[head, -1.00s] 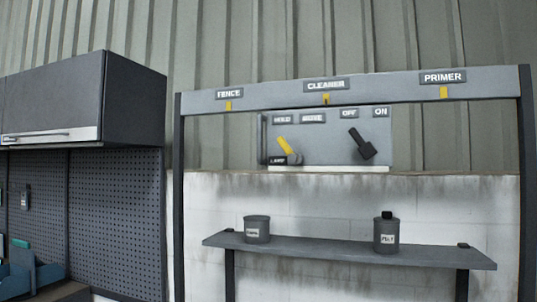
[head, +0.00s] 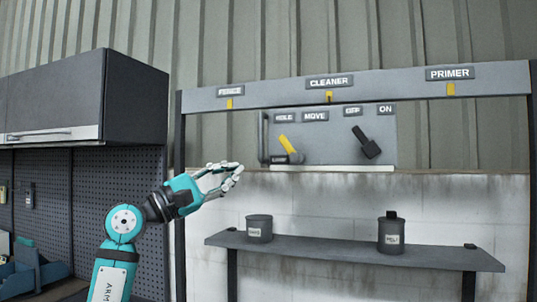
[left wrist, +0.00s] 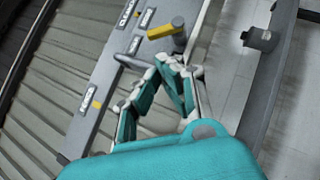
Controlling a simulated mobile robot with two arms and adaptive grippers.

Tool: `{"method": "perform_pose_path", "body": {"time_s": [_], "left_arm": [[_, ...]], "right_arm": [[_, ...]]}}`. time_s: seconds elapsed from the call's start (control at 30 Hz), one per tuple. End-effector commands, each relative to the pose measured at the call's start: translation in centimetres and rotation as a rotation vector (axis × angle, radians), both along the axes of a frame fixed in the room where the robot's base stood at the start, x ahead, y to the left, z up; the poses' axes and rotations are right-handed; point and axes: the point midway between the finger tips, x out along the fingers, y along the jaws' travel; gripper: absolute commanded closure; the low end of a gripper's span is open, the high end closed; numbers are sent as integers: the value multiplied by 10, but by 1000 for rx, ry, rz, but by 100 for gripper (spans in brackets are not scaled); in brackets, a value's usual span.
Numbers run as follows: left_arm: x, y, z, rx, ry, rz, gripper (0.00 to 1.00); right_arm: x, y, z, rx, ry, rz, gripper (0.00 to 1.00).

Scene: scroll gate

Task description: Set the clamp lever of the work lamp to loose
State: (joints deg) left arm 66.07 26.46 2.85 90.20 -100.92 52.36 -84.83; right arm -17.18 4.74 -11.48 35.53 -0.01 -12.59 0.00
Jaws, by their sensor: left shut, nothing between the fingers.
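The grey panel (head: 325,142) on the rack carries a yellow-handled lever (head: 287,144) under the plates reading HOLD and MOVE. The yellow handle tilts up and left, toward HOLD. A small tag at its base seems to read LAMP. My left gripper (head: 238,172) is shut and empty, left of and below this lever, apart from it in the head view. In the left wrist view the yellow lever (left wrist: 166,30) shows just beyond the fingertips (left wrist: 180,62); whether they touch cannot be told there. My right gripper is not in view.
A dark lever (head: 366,142) tilts toward OFF on the same panel. A grey vertical bar (head: 262,137) stands at the panel's left edge. Below, a shelf (head: 330,249) holds two dark cans (head: 259,228). A dark cabinet (head: 120,105) hangs at left.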

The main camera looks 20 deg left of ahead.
Motion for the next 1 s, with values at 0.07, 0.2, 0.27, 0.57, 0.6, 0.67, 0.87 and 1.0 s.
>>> {"method": "perform_pose_path", "body": {"time_s": [0.07, 0.2, 0.27, 0.57, 0.6, 0.67, 0.87, 1.0], "left_arm": [[0, 0, 0, 4, 0, 2, 100], [0, 0, 0, 1, 1, 0, 100], [0, 0, 0, 1, 1, 0, 100], [21, -21, 18, -5, 1, -7, 100], [27, -25, 22, -6, 3, -7, 100], [35, -32, 26, -4, 2, -7, 100], [57, -51, 38, -5, 3, -7, 100], [66, -58, 41, -4, 2, -4, 100]], "right_arm": [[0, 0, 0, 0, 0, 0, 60], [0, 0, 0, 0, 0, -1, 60], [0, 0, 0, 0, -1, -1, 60], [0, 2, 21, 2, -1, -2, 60], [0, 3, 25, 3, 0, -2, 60], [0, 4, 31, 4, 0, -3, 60], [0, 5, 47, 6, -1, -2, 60], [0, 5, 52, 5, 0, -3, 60]]}}
